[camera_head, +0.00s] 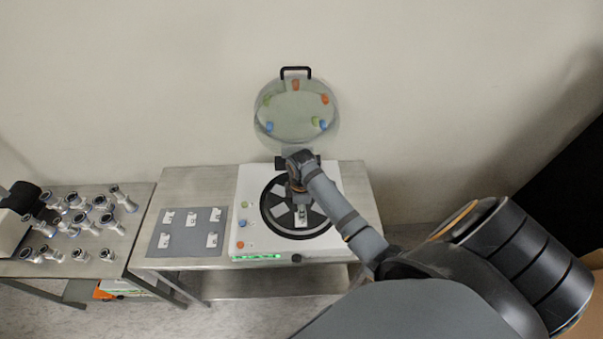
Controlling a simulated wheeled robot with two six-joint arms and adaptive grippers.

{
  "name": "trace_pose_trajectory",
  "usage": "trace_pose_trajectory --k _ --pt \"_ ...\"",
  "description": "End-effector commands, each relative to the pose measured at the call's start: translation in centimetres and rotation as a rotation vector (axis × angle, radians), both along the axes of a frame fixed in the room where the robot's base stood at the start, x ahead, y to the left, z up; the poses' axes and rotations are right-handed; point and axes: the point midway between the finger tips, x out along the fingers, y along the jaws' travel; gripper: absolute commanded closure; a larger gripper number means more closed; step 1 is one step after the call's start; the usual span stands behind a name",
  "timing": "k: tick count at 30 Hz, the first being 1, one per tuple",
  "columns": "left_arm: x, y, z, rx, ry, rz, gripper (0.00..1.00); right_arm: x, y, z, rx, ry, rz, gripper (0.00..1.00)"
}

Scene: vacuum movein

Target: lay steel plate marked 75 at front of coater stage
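The coater (248,187) is a white unit on the middle table, with a round black-rimmed stage (324,226) in its top. Pale pieces show on the stage, and one small light plate with a dark mark (301,215) is at its front part. My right arm reaches in from the lower right, and its gripper (299,198) points down over the stage, just behind that plate. The fingers are too small and hidden to tell whether they hold it. The number on the plate is not readable. My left gripper is not in view.
The round clear lid (291,113) stands open behind the coater, with coloured tabs and a black handle. A grey mat (188,245) left of the coater holds several small white marked pieces. Several metal fittings (78,220) stand on the left table, beside a black-and-white device (14,215).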

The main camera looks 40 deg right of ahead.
Motion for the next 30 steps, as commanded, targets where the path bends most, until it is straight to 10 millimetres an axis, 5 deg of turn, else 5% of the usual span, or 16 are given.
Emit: trace_pose_trajectory --k 5,11,16,30 --pt "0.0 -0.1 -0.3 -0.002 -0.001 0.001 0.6 0.1 0.0 1.6 -0.001 -0.004 0.0 0.72" --pt "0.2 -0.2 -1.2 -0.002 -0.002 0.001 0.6 0.1 -0.1 6.6 -0.003 -0.006 0.001 0.72" --pt "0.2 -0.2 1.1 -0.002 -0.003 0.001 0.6 0.0 0.0 11.3 -0.001 0.001 0.0 0.72" --pt "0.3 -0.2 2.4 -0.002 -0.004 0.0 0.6 0.0 0.0 12.5 0.0 0.0 0.0 0.72"
